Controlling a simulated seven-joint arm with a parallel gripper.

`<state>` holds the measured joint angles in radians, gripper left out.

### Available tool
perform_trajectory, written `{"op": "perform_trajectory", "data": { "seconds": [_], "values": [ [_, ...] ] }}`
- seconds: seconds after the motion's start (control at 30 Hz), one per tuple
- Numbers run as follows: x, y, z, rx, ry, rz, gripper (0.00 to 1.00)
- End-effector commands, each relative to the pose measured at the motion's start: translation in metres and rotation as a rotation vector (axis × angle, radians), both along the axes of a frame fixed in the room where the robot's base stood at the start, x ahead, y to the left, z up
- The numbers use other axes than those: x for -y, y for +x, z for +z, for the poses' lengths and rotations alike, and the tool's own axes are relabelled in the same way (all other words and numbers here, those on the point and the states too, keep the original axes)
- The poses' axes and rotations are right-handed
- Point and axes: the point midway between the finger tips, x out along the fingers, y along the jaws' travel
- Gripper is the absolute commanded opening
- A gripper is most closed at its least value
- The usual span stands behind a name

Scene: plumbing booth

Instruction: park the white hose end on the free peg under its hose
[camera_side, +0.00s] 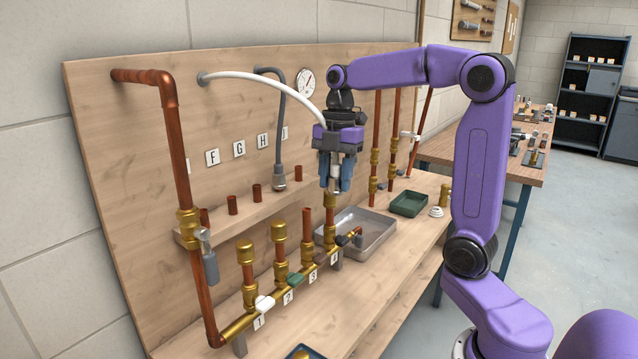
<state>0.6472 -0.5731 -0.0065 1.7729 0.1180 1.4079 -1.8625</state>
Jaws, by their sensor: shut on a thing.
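The white hose (268,80) leaves the upper left of the wooden board and arches right and down to my gripper (336,182). My gripper points down, with its blue fingers shut on the white hose end (337,168). The hose end is partly hidden between the fingers. Short copper pegs stand bare on the board's ledge: one peg (232,205) below F, one peg (257,193) below G and one peg (298,172) farther right.
A grey hose (283,120) hangs down to the ledge, its end (279,183) at a peg spot. Several brass-topped risers stand on the manifold (260,312) in front. A grey tray (375,238) and a green tray (408,204) lie to the right.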

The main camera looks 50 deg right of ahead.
Motion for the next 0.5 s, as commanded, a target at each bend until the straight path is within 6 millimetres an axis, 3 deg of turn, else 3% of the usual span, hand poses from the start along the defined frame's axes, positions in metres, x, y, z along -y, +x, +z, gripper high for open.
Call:
{"op": "perform_trajectory", "data": {
  "seconds": [0.2, 0.5],
  "values": [
    [-0.006, -0.029, 0.014, 0.002, -0.001, 0.001, 0.09],
    [-0.009, -0.042, 0.025, 0.0, 0.0, 0.001, 0.09]
  ]
}}
